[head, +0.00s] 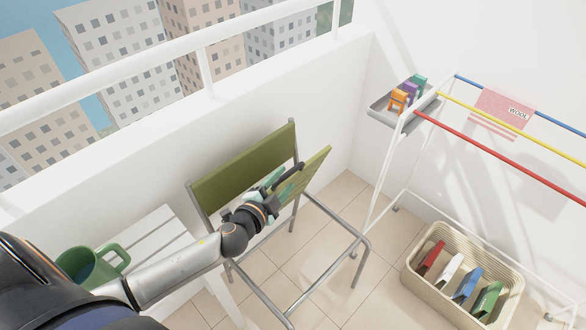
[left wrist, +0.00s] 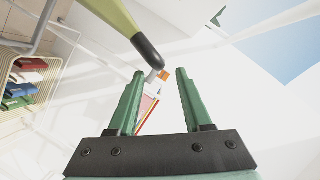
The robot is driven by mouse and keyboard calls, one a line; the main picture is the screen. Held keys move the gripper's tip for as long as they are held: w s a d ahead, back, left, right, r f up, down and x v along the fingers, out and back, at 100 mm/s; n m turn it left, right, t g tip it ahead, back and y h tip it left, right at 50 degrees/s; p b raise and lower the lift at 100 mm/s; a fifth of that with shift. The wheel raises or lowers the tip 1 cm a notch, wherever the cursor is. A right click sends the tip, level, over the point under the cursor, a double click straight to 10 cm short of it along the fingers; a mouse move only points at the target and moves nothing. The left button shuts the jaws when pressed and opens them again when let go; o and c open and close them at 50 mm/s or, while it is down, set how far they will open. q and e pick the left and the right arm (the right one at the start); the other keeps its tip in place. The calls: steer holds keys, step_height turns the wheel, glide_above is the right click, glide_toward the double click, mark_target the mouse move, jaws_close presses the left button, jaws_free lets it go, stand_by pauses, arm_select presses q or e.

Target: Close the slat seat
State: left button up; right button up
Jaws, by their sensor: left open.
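The slat seat is a chair with a grey metal tube frame, an olive-green backrest (head: 245,165) and an olive-green seat panel (head: 316,165) that stands tilted steeply up. My left gripper (head: 279,180) is at the seat panel's near left side, between it and the backrest in the picture. In the left wrist view, its green fingers (left wrist: 158,80) are apart with nothing held between them. An olive panel edge with a dark rounded end (left wrist: 148,52) shows just beyond the fingertips; I cannot tell whether they touch. My right gripper is not in view.
A white slatted table (head: 155,232) with a green mug (head: 88,266) stands at the left. A drying rack (head: 480,130) and a cream basket (head: 420,284) with several coloured items are at the right. A white wall and railing run behind the chair.

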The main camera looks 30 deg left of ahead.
mark_target(289, 175)
arm_select(q)
steer(key=shift+x, duration=2.95)
steer(key=shift+c, duration=0.4)
jaws_close()
